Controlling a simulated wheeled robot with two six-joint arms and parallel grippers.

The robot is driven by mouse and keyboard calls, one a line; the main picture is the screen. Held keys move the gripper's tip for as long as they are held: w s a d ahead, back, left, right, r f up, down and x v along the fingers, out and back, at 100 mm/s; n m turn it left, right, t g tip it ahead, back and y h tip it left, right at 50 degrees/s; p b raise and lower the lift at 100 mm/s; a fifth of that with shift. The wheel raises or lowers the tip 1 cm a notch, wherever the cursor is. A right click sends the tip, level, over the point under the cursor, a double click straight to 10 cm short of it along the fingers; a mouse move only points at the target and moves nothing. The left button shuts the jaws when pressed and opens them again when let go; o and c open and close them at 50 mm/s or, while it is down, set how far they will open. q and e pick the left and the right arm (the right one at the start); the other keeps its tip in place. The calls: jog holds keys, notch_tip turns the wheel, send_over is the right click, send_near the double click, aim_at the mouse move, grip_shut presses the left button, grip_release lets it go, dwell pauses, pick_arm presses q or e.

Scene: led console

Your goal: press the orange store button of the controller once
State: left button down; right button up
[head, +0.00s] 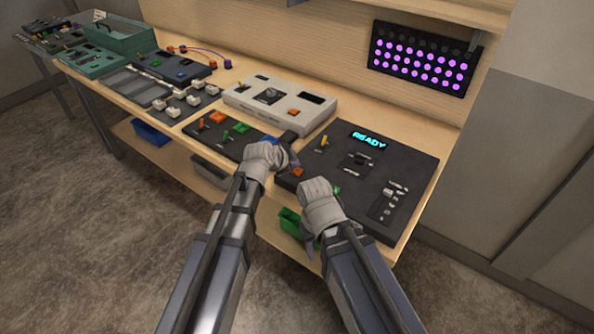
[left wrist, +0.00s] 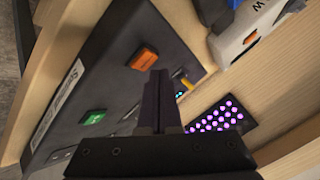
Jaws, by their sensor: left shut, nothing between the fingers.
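The controller (head: 385,215) is a dark box with a cyan READY display (head: 368,140), at the right of the bench. Its orange button (head: 297,172) is at the near left corner and shows clearly in the left wrist view (left wrist: 143,58). A green button (left wrist: 95,117) lies along the same edge, partly hidden by my right gripper in the head view. My left gripper (head: 292,158) is shut and empty, close to the orange button; I cannot tell whether it touches. My right gripper (head: 322,205) is over the controller's front edge; its fingers are mostly hidden.
An LED panel (head: 422,58) glows purple on the back wall. A yellow lever (head: 323,141) stands on the controller. A pale grey console (head: 280,101) and a dark panel with orange and green levers (head: 222,130) are to the left. A green bin (head: 291,222) sits below.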

pick_arm(q)
jog(key=shift+f, duration=0.2)
dwell(0.7)
jog(key=shift+f+b, duration=0.25)
jog(key=shift+b, duration=0.2)
jog(key=shift+f+b, duration=0.4)
dwell(0.5)
jog(key=shift+r, duration=0.15)
jog(key=shift+r+p, duration=0.7)
jog(key=shift+p, duration=0.2)
notch_tip(320, 180, up, 5)
jog(key=p, duration=0.5)
jog(key=shift+r, duration=0.1)
